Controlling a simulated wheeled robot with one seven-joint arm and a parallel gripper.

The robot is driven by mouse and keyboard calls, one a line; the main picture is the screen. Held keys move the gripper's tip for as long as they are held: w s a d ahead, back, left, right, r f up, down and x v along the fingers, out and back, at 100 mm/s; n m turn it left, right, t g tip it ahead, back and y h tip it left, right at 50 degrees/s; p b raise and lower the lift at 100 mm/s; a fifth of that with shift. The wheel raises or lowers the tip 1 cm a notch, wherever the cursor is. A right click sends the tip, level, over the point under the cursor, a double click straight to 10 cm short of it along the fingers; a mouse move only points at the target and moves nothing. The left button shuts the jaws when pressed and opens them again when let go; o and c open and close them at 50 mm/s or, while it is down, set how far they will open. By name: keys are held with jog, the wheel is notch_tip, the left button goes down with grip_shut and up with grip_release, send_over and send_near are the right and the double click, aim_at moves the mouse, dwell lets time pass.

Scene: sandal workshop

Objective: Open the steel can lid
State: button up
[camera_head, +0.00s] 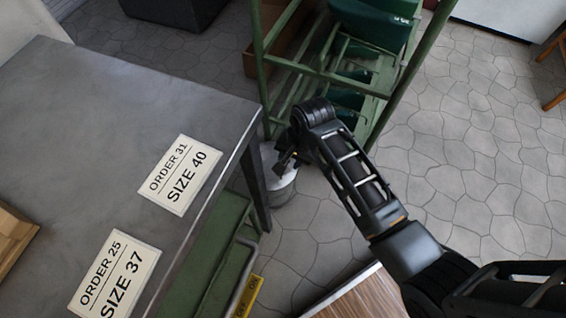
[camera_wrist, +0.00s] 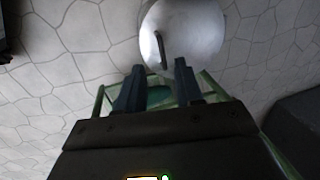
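The steel can (camera_head: 282,188) stands on the stone floor between the grey table and the green rack, partly hidden by my arm. In the wrist view its round, pale lid (camera_wrist: 195,30) fills the top middle, with a thin dark handle (camera_wrist: 162,50) on the lid's left side. The lid appears to be on the can. My gripper (camera_wrist: 158,84) is open and empty, its two fingers apart and pointing towards the handle without visibly closing on it. In the head view my gripper (camera_head: 287,158) is at the can's top; the exact gap cannot be told.
The grey table (camera_head: 90,110) with two order cards has its edge just left of the can. The green rack (camera_head: 320,72) with dark green bins stands close behind. A green frame (camera_head: 215,250) is below the table edge. Floor (camera_head: 470,150) at right is clear.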

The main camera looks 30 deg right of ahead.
jog(key=b, duration=0.3)
send_over(285, 176)
jog(key=shift+w+f, duration=0.15)
jog(key=shift+f, duration=3.65)
jog(key=shift+c, duration=0.2)
grip_shut()
